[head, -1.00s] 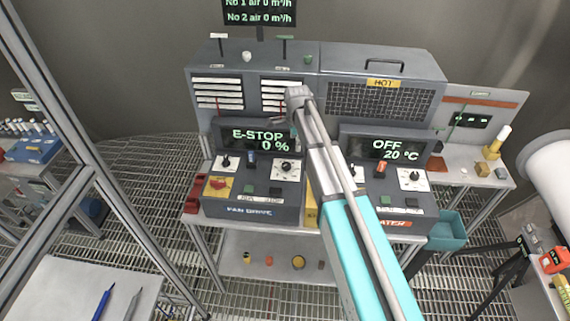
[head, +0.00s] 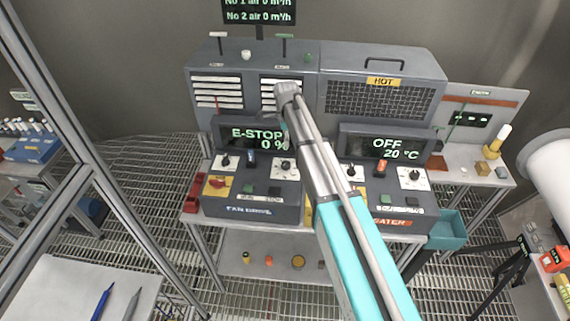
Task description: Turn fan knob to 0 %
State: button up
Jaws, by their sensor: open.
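The fan drive box (head: 250,208) stands on the bench, and its display (head: 243,138) reads E-STOP and 0 %. A black round knob on a white dial plate (head: 285,168) sits at the right of its panel. Its pointer is too small to read. A second black knob (head: 225,161) sits at the left, above a red switch on a yellow plate (head: 218,185). My gripper (head: 287,143) is small and partly hidden by my arm. It hangs in front of the display's right edge, above the right knob, open and apparently empty.
The heater box (head: 400,195) stands to the right; its display (head: 388,148) reads OFF and 20 °C. A grille marked HOT (head: 380,103) is behind it. A blue bin (head: 446,230) hangs at the bench's right end. A metal frame post (head: 110,200) crosses the left foreground.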

aim_at(286, 163)
jog(key=shift+f+b, duration=6.45)
jog(key=shift+f, duration=0.15)
jog(key=c, duration=1)
jog(key=shift+a, duration=0.25)
jog(key=shift+c, duration=0.7)
jog(key=shift+d, duration=0.15)
jog(key=shift+n, duration=0.3)
